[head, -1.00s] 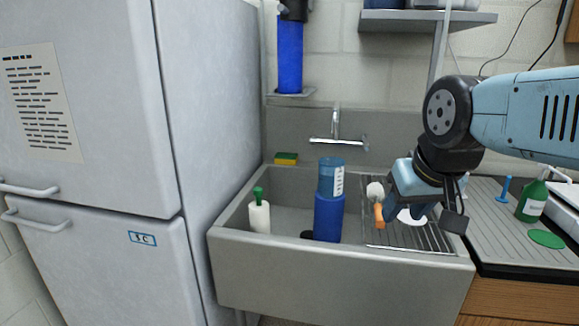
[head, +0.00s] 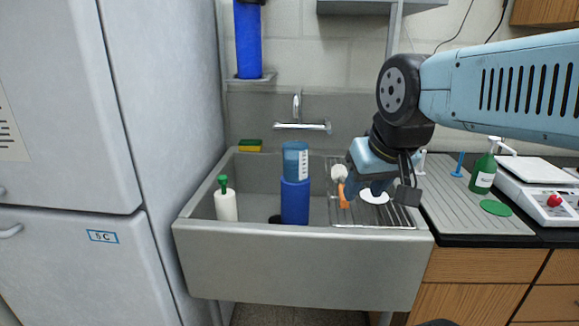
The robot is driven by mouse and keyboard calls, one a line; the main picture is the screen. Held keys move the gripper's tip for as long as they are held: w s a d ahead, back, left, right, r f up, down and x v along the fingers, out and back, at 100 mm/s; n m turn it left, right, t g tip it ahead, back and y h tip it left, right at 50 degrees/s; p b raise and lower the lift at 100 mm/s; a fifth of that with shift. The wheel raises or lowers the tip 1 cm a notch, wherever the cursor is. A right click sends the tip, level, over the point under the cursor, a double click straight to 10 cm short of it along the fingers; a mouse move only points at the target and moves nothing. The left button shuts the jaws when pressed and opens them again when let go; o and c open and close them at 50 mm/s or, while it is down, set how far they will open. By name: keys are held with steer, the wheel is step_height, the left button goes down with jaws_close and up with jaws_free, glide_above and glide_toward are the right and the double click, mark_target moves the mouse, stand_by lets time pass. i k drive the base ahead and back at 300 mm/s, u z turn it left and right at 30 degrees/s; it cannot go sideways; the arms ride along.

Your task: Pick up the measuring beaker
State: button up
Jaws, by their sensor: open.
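The measuring beaker (head: 295,160) is a clear blue cylinder with a white scale label. It stands upright on top of a solid blue cylinder (head: 295,203) in the grey sink (head: 290,258). My gripper (head: 364,192) is to the right of the beaker, over the sink's wire drying rack (head: 345,217), and apart from the beaker. It is open, and I see nothing held in it. Its fingers point down and are partly hidden by the arm's wrist.
A white bottle with a green top (head: 226,203) stands in the sink's left part. An orange-handled brush (head: 341,181) and a white dish (head: 375,197) are by my gripper. The tap (head: 301,125) is behind the beaker. A fridge (head: 90,250) stands left; a scale (head: 545,190) is right.

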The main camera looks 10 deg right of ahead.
mark_target(295, 153)
steer(key=u, duration=1.7)
steer(key=k, duration=0.7)
steer(key=z, duration=0.55)
steer(key=i, duration=1)
steer(key=z, duration=0.1)
